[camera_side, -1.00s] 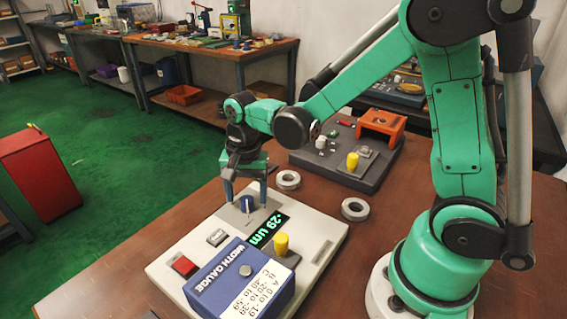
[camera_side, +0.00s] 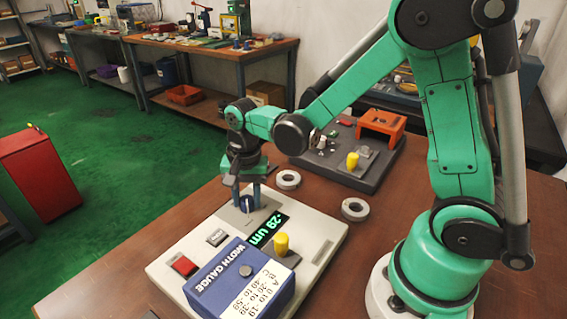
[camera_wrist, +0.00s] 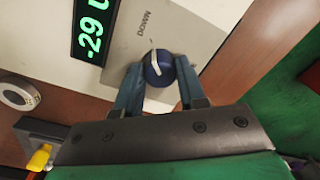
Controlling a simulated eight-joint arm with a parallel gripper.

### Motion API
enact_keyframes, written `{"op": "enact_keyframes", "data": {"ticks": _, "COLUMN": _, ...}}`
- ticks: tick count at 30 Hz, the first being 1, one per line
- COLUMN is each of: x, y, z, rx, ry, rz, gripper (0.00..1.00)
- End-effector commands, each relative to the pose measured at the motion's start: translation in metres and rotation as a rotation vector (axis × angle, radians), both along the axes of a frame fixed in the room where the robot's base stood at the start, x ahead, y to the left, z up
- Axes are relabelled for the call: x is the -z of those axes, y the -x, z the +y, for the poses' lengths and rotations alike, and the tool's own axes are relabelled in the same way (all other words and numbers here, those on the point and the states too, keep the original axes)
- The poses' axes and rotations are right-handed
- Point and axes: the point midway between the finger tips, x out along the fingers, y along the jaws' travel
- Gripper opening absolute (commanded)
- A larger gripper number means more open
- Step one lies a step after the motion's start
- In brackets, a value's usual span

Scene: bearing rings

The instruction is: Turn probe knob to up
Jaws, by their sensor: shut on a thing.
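The probe knob (camera_wrist: 157,69) is round and blue with a white pointer mark, on a grey plate (camera_wrist: 165,25) of the pale gauge console (camera_side: 170,272). A label that seems to read DOWN is printed on the plate beside it in the wrist view. The knob also shows in the side view (camera_side: 246,204), partly hidden by my fingers. My gripper (camera_side: 248,203) points down over the knob, its two blue-grey fingers shut on the knob's opposite sides. The fingers also show in the wrist view (camera_wrist: 160,80). Exactly which setting the pointer marks is hard to tell.
The console's green display (camera_side: 268,230) reads -29 um. A blue width gauge box (camera_side: 215,285), a red button (camera_side: 184,266) and a yellow knob (camera_side: 281,243) are nearer the camera. Two metal rings (camera_side: 288,180) (camera_side: 355,209) lie on the brown table beside a dark fixture (camera_side: 330,165).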

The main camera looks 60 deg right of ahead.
Motion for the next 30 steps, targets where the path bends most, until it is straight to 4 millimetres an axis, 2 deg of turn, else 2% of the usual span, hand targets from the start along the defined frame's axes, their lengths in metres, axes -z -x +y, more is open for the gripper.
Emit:
{"op": "enact_keyframes", "data": {"ticks": 8, "x": 0.0000, "y": -0.0002, "z": -0.0007, "rx": -0.152, "ry": 0.002, "rz": 0.002, "gripper": 0.00}}
{"op": "enact_keyframes", "data": {"ticks": 30, "x": 0.0002, "y": -0.0012, "z": -0.0013, "rx": -0.845, "ry": 0.003, "rz": 0.000, "gripper": 0.00}}
